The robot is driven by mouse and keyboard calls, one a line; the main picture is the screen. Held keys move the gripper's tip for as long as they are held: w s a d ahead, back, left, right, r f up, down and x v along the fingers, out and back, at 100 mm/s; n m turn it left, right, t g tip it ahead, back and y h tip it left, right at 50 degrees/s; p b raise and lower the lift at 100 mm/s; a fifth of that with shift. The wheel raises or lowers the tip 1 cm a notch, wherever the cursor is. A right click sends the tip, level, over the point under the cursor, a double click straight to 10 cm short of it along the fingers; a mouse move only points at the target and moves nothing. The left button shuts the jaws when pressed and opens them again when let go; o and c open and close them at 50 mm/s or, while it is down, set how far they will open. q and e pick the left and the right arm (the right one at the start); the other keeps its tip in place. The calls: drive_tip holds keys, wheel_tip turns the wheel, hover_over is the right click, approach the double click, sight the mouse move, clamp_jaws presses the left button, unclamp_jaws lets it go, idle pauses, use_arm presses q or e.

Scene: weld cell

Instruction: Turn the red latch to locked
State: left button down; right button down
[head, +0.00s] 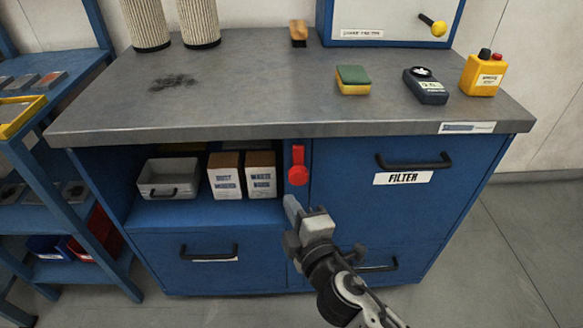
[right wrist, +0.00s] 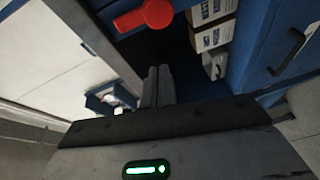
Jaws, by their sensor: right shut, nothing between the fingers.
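The red latch (head: 297,166) is on the narrow blue upright between the open shelf bay and the filter door. In the head view its bar stands upright, with the round part at the bottom. It also shows at the top of the right wrist view (right wrist: 145,15). My right gripper (head: 291,203) is just below the latch and apart from it. Its fingers are closed together and empty, as the right wrist view also shows (right wrist: 158,85). My left gripper is not in view.
The blue filter door (head: 400,215) with a black handle (head: 414,161) is right of the latch. Two small boxes (head: 243,175) and a grey bin (head: 168,178) stand in the bay to its left. The grey worktop edge (head: 290,130) overhangs the latch.

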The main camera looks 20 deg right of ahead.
sight(290, 177)
drive_tip(key=shift+n+t, duration=0.4)
drive_tip(key=shift+n, duration=0.5)
drive_tip(key=w, duration=0.3)
drive_tip(key=w+d+r+p, duration=0.1)
drive_tip(key=w, duration=0.3)
drive_tip(key=w+d, duration=0.1)
drive_tip(key=w, duration=0.2)
drive_tip(key=shift+w+r+p, duration=0.15)
drive_tip(key=shift+r+p, duration=0.15)
drive_tip(key=shift+p, duration=0.05)
drive_tip(key=shift+d, duration=0.25)
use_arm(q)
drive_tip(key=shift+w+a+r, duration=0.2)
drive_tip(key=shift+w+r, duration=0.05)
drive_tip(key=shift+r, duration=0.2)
use_arm(e)
drive_tip(key=shift+d, duration=0.15)
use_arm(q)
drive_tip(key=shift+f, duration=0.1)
